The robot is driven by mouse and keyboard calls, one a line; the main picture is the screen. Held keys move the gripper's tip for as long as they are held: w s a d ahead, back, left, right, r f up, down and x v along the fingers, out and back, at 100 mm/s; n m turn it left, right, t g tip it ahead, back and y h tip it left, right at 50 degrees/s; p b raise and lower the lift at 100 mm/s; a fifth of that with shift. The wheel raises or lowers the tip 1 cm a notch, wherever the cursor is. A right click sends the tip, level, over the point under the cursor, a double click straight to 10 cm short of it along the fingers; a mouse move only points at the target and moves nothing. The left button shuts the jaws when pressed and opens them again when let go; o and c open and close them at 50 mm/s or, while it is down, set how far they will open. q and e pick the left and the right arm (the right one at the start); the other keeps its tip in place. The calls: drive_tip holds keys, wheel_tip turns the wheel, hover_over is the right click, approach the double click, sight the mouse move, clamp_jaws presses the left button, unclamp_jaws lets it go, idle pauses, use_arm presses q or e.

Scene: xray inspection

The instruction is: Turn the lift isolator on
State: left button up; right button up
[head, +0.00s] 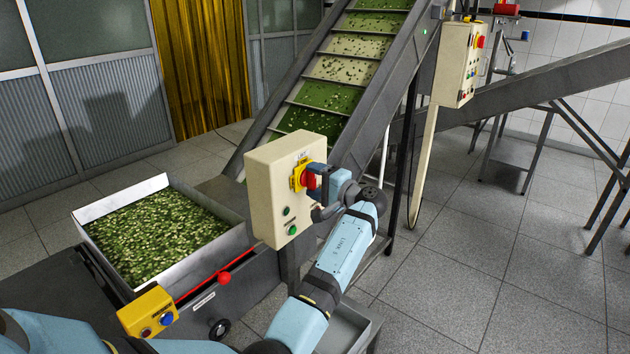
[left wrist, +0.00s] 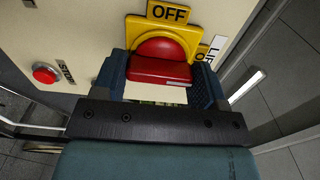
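The lift isolator, a red rotary handle on a yellow plate (head: 299,175), is on the front of a cream control box (head: 262,190) at the middle of the head view. In the left wrist view the red handle (left wrist: 160,72) lies crosswise between my fingers. An OFF label (left wrist: 170,12) shows above it; a second label, partly hidden, shows at its right. My left gripper (left wrist: 160,82) is at the handle, with one finger against each end, and looks shut on it. It hides part of the handle in the head view. My right gripper is not in view.
Green buttons (head: 292,230) sit low on the box; a red button (left wrist: 45,73) shows in the left wrist view. An inclined conveyor (head: 335,95) rises behind. A hopper of green pieces (head: 160,235) is at left. A second control box (head: 455,65) stands right.

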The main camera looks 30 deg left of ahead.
use_arm(q)
drive_tip(key=o, duration=0.4)
drive_tip(key=shift+o, duration=0.2)
drive_tip(key=shift+d, duration=0.1)
drive_tip(key=s+d+b, duration=0.1)
drive_tip(key=d+b, duration=0.1)
drive_tip(key=d, duration=1.1)
drive_tip(key=shift+d, duration=0.3)
